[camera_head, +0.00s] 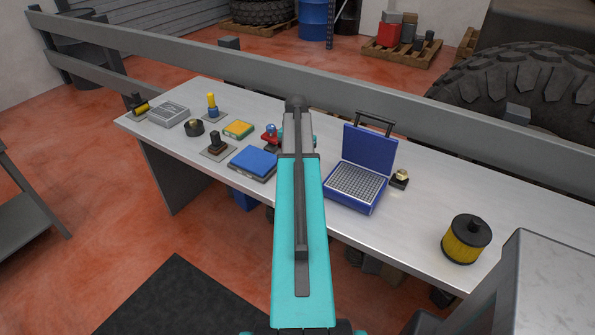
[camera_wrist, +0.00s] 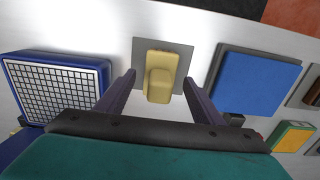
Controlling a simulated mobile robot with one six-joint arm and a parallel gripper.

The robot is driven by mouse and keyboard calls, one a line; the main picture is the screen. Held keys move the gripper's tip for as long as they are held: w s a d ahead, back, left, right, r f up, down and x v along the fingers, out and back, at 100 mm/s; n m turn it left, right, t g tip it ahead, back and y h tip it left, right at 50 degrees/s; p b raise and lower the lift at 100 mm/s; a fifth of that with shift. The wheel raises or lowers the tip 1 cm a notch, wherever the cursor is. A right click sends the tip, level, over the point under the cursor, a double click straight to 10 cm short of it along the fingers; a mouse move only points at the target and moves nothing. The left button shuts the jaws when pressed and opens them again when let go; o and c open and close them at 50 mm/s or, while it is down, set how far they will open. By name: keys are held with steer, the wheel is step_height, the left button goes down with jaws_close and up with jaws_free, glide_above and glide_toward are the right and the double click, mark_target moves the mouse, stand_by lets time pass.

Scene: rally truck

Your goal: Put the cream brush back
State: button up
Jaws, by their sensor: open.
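The cream brush (camera_wrist: 160,72), a pale yellow block with a raised middle part, sits on a square grey plate (camera_wrist: 141,46) on the bench in the wrist view. My gripper (camera_wrist: 159,78) is open, with one dark finger to each side of the brush in the picture. Gaps show between the fingers and the brush, and nothing is held. I cannot tell the fingers' height above the plate. In the head view my arm hides the brush and its plate, and the gripper's fingers cannot be made out.
An open blue case (camera_head: 353,203) with a gridded tray stands to the right of my arm, a blue box (camera_head: 252,163) to its left. A small brass-coloured item (camera_head: 401,174) and a yellow-black filter (camera_head: 466,239) lie farther right. A grey rail (camera_head: 400,113) runs behind the bench.

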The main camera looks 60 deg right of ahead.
steer(key=shift+r+b, duration=1.2)
steer(key=shift+r, duration=3.6)
